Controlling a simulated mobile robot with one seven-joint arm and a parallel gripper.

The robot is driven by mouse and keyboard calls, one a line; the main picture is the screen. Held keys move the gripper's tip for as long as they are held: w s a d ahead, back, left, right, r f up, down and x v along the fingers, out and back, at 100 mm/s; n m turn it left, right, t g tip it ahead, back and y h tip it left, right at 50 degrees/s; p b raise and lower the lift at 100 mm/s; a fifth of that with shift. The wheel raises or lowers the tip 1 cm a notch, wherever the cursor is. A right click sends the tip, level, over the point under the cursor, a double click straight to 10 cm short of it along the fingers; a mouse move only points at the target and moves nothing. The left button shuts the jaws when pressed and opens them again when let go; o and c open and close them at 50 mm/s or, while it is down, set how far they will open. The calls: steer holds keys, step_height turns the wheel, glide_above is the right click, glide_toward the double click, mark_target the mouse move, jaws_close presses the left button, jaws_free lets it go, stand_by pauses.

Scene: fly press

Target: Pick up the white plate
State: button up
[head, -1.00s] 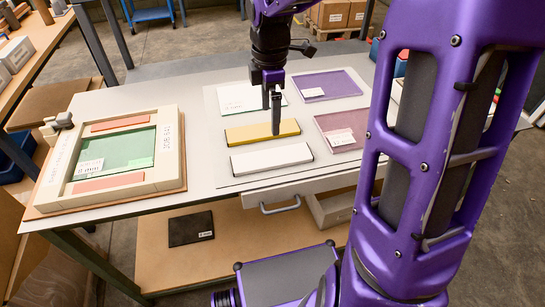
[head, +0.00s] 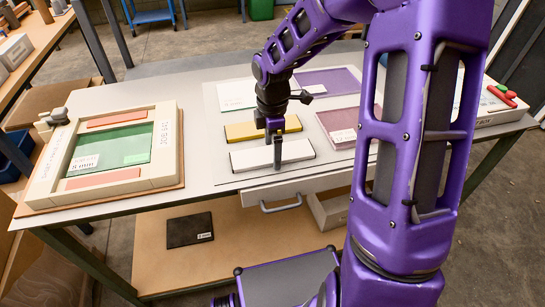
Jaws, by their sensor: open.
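The white plate (head: 297,151) is a flat, pale bar with dark ends. It lies on the light mat near the table's front edge. My gripper (head: 277,163) points down over the middle of the white plate, and its fingers hide a small part of it. The jaws are open and hold nothing. I cannot tell whether the fingertips touch the plate. A yellow plate (head: 240,132) lies just behind the white one, partly hidden by my gripper.
A purple panel (head: 335,80) and a pink panel (head: 345,124) lie to the right on the mat. A cream frame with a green sheet (head: 122,147) stands on the left. A drawer with a handle (head: 281,203) is below the front edge. My arm covers the right side.

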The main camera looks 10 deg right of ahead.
mark_target(271, 153)
steer(key=shift+f, duration=0.15)
steer(key=shift+c, duration=0.3)
steer(key=c, duration=1.3)
step_height(271, 153, up, 10)
steer(key=shift+r+p, duration=0.1)
steer(key=shift+p, duration=1.15)
steer(key=shift+c, duration=0.2)
steer(key=shift+a, duration=0.15)
